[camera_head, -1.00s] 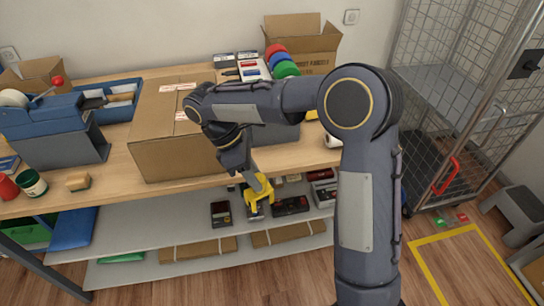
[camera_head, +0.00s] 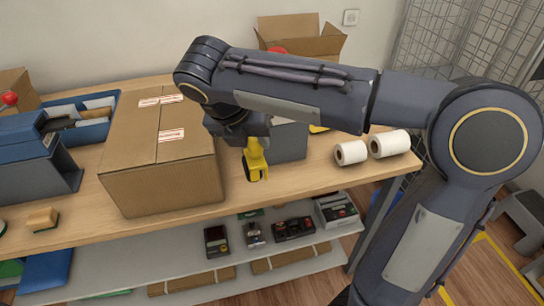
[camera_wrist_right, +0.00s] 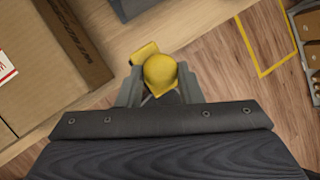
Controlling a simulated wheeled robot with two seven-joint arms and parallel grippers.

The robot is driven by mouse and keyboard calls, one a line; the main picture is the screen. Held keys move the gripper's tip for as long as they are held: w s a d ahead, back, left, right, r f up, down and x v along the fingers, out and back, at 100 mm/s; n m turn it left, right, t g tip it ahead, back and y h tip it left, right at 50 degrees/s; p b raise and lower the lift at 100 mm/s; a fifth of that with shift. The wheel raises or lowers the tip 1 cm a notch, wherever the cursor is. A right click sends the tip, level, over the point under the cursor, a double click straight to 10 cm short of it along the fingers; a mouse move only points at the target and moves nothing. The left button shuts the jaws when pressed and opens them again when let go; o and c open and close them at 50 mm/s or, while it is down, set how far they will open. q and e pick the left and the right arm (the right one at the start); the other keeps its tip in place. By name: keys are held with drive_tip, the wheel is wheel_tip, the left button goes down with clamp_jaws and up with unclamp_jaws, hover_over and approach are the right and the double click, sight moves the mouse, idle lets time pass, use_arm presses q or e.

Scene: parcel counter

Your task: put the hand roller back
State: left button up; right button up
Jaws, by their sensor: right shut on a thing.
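The hand roller (camera_head: 256,154) is yellow with a dark lower end. My right gripper (camera_head: 246,140) is shut on it and holds it near the counter's front edge, just right of the large carton. In the right wrist view, the yellow roller (camera_wrist_right: 160,72) sits between the grey fingers of the right gripper (camera_wrist_right: 160,90), with the counter edge and floor around it. Whether its lower end touches the counter (camera_head: 310,178) cannot be told. My left gripper is not in view.
The large taped carton (camera_head: 160,185) stands close left of the roller. A grey bin (camera_head: 288,142) is behind it. Two white rolls (camera_head: 350,153) lie to the right. The lower shelf (camera_head: 150,275) holds several small devices and flat brown packs. Bare counter lies in front of the bin.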

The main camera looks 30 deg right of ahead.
drive_tip(key=w+d+r+b+x, duration=0.1)
drive_tip(key=d+x, duration=0.1)
drive_tip(key=x, duration=1.1)
drive_tip(key=shift+w+d, duration=0.2)
drive_tip(key=shift+w, duration=0.1)
drive_tip(key=shift+s+f, duration=0.1)
drive_tip(key=shift+f, duration=0.5)
clamp_jaws()
drive_tip(key=o, duration=0.8)
unclamp_jaws()
drive_tip(key=shift+c, duration=0.2)
drive_tip(key=shift+o, duration=1.4)
